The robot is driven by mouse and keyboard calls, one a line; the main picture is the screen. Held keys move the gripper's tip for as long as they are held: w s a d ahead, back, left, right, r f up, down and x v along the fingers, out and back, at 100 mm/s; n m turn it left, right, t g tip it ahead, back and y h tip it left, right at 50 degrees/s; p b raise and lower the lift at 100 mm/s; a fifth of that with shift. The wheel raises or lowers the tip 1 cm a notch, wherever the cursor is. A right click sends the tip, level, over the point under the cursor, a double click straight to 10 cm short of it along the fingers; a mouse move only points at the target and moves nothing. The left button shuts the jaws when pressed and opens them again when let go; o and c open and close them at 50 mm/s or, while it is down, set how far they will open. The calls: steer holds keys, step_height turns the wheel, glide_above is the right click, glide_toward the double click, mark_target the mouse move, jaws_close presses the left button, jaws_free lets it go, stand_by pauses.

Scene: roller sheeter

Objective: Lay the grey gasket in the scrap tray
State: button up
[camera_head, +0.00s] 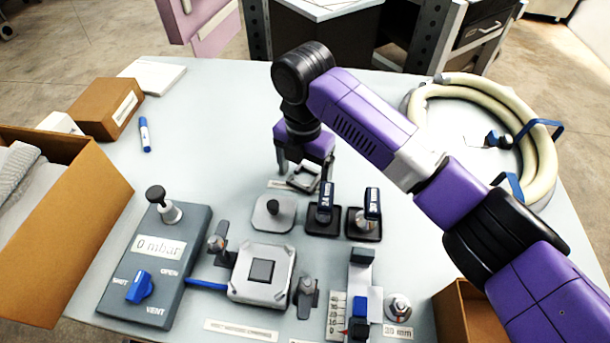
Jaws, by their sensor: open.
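My gripper (304,168) points down over the back middle of the table, its two fingers apart. A small square grey frame (303,186), which looks like the gasket, lies between and just in front of the fingertips. I cannot tell whether the fingers touch it or what it rests on. A label strip is partly visible beside it. No tray is clearly marked as the scrap tray. An open brown box (459,305), partly hidden by my arm, stands at the front right; its inside is mostly hidden.
A control box (150,290) reading 0 mbar joins a square clamped chamber (262,275) by a blue tube. Knobbed plate (274,213) and blue-handled tools (325,210) stand just before my gripper. A coiled hose (545,160) lies right.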

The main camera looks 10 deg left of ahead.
steer(key=c, duration=1.6)
steer(key=shift+r, duration=0.1)
